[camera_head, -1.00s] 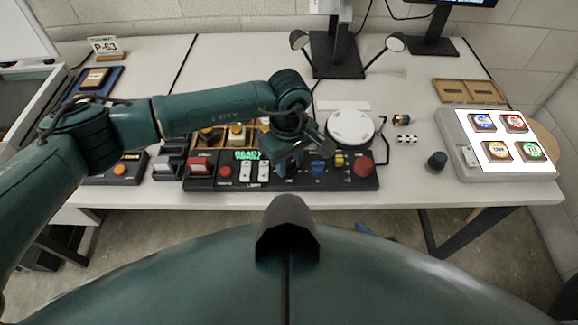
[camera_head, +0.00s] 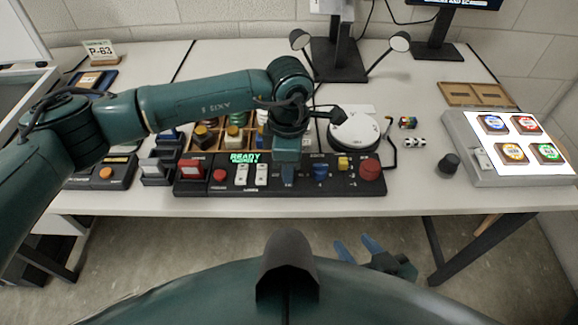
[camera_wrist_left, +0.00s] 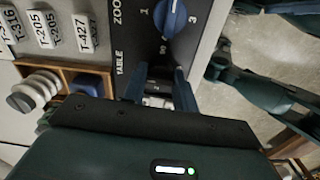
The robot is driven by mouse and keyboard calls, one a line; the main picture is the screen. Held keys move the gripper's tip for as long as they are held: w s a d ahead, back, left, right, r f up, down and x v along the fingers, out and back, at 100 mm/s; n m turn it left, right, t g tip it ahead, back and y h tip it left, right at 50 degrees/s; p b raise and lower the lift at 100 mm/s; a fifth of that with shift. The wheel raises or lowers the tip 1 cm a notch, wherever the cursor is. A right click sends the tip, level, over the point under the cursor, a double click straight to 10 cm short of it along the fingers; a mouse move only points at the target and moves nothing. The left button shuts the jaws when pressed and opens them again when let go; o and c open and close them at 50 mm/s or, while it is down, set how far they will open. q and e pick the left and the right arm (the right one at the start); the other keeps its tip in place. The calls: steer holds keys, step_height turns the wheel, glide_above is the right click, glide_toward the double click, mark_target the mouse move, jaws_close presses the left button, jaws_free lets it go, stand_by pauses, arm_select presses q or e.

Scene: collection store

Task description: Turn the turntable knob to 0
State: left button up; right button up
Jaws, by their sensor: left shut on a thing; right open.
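The control panel (camera_head: 210,186) lies along the table's front edge. My left gripper (camera_head: 288,178) points down at it, left of the blue ZOOM knob (camera_head: 320,171). In the left wrist view its two blue fingers (camera_wrist_left: 160,84) are shut on the turntable knob, beside the partly hidden TABLE label (camera_wrist_left: 121,62). The fingers and wrist hide most of this knob, so its pointer cannot be read. The ZOOM knob (camera_wrist_left: 173,18) stands just beyond the fingertips. The white round turntable (camera_head: 354,132) is behind the panel. My right gripper (camera_head: 354,243) is open and empty, low in front of the table.
A yellow knob (camera_head: 343,162) and red button (camera_head: 370,169) are at the panel's right end. A lit screen panel (camera_head: 478,168) with coloured tiles is at the right. A wooden sorting tray (camera_head: 213,148) stands behind the panel. A small black cylinder (camera_head: 449,163) stands on the table.

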arm_select(q)
steer(key=shift+n, duration=0.5)
arm_select(e)
steer(key=shift+d+r, duration=0.15)
steer(key=shift+d, duration=0.15)
arm_select(q)
steer(key=o, duration=1)
steer(key=shift+c, duration=0.2)
arm_select(e)
steer(key=shift+s+a, duration=0.1)
steer(key=shift+a, duration=0.05)
arm_select(q)
step_height(320, 180, up, 13)
steer(key=shift+r, duration=0.15)
